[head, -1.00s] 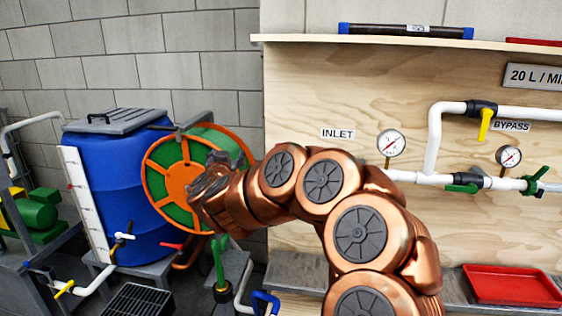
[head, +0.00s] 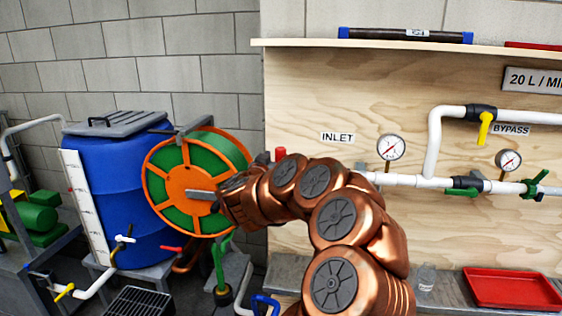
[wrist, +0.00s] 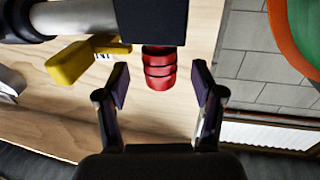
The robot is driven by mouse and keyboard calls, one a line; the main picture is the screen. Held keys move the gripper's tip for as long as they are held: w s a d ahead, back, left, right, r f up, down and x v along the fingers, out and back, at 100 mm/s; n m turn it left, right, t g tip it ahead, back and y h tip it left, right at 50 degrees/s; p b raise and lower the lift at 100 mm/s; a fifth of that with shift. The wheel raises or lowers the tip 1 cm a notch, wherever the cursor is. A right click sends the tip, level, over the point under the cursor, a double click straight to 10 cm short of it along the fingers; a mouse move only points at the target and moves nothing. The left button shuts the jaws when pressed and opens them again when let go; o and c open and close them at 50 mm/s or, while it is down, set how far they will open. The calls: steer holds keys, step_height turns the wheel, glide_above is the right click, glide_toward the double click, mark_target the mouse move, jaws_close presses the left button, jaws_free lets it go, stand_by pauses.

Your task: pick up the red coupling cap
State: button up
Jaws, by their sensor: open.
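The red coupling cap (wrist: 159,68) is a ribbed red cylinder in the wrist view, on the end of a black block (wrist: 152,22). It lies ahead of my gripper (wrist: 160,86), in line with the space between the two fingers. The fingers are open, one to each side, with nothing held. In the head view, a small red piece (head: 280,154) shows above my arm near the board's left edge; the rest around it is hidden.
A yellow handle (wrist: 70,64) and a grey pipe (wrist: 75,18) lie left of the cap in the wrist view. The head view shows a blue barrel (head: 112,195), the reel (head: 160,170), a plywood board (head: 330,90) with gauges and valves, and a red tray (head: 512,288).

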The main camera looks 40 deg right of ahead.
steer(key=shift+x, duration=1.5)
steer(key=shift+a, duration=0.1)
steer(key=shift+c, duration=0.4)
steer(key=c, duration=1.2)
